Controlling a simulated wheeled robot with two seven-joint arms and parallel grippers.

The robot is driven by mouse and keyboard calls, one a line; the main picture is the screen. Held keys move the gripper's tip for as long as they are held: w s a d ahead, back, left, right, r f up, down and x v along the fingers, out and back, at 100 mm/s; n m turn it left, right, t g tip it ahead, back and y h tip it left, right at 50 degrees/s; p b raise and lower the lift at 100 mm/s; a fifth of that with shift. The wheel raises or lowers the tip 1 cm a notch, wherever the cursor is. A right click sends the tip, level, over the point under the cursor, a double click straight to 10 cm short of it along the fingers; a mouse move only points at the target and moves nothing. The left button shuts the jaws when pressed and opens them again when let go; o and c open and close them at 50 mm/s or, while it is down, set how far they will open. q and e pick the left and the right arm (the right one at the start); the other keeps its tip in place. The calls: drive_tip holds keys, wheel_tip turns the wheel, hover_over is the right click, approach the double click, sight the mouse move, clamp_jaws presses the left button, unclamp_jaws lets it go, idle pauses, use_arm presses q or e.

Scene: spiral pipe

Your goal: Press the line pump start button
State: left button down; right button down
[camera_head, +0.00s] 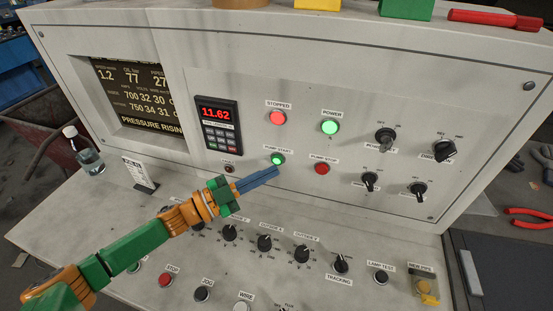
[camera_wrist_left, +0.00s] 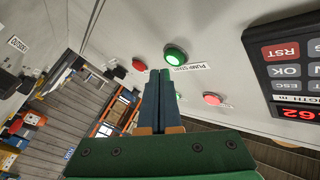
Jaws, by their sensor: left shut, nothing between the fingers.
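The green pump start button (camera_head: 278,159) is on the sloped front of the grey console, under its "PUMP START" label. It looks bright green. It also shows in the left wrist view (camera_wrist_left: 175,55), just beyond my fingertips. My left gripper (camera_head: 274,171) has blue fingers shut together and empty. Its tips are just below and left of the button in the head view. In the left wrist view the tips (camera_wrist_left: 159,75) appear beside the button; I cannot tell whether they touch it. My right gripper is not in view.
The red pump stop button (camera_head: 322,169) is right of the start button. Above are a red "STOPPED" lamp (camera_head: 278,118) and a green "POWER" lamp (camera_head: 330,127). A keypad (camera_head: 217,127) reads 11.62. Knobs stand on the lower deck; a bottle (camera_head: 90,158) is at left.

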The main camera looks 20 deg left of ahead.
use_arm(q)
drive_tip(key=s+p, duration=0.3)
drive_tip(key=s, duration=0.2)
drive_tip(key=shift+a, duration=0.1)
idle(0.9)
